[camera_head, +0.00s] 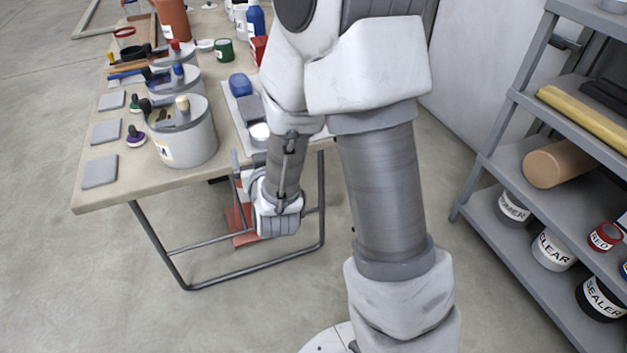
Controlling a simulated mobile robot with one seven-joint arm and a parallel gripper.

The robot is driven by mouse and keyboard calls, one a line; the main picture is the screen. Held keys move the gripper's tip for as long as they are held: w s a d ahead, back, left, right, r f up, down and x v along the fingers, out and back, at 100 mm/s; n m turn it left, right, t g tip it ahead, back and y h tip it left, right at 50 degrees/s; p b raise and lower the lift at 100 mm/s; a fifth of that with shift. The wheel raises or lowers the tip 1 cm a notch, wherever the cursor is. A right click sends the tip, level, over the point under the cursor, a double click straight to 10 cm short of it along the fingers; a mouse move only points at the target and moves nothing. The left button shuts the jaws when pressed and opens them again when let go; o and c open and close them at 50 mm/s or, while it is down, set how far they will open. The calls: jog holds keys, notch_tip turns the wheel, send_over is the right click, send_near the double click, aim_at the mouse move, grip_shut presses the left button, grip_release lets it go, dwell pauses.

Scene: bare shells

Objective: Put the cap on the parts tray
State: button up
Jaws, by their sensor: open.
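A pale flat tray (236,117), which looks like the parts tray, lies along the right edge of the table. It bears a blue block (240,85), a grey block (250,107) and a small white round piece (259,131). I cannot tell for sure which thing is the cap; this white piece may be it. My gripper (243,178) is open and empty, just off the table's front right corner, below the tray. My wrist hides part of it, and my arm covers the tray's right side.
The wooden table (105,190) carries grey tins (190,140), grey square plates (100,172), dark-handled knobs (135,137), a green can (224,50) and bottles. An orange-and-white cone (243,238) stands under it. A shelf (520,190) with cans stands at right. Floor is clear at lower left.

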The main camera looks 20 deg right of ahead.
jog(key=s+r+n+g+y, duration=0.2)
jog(key=s+r+g, duration=0.3)
jog(key=s+r, duration=0.4)
jog(key=s+d+r+g, duration=0.2)
jog(key=s, duration=0.6)
jog(key=s+d+r+g, duration=0.2)
jog(key=s, duration=0.6)
jog(key=shift+s+r+m+g+h, duration=0.15)
jog(key=shift+s+m+g+h, duration=0.15)
jog(key=shift+s, duration=0.05)
notch_tip(320, 180, up, 20)
jog(key=p, duration=2)
jog(key=shift+r, duration=0.15)
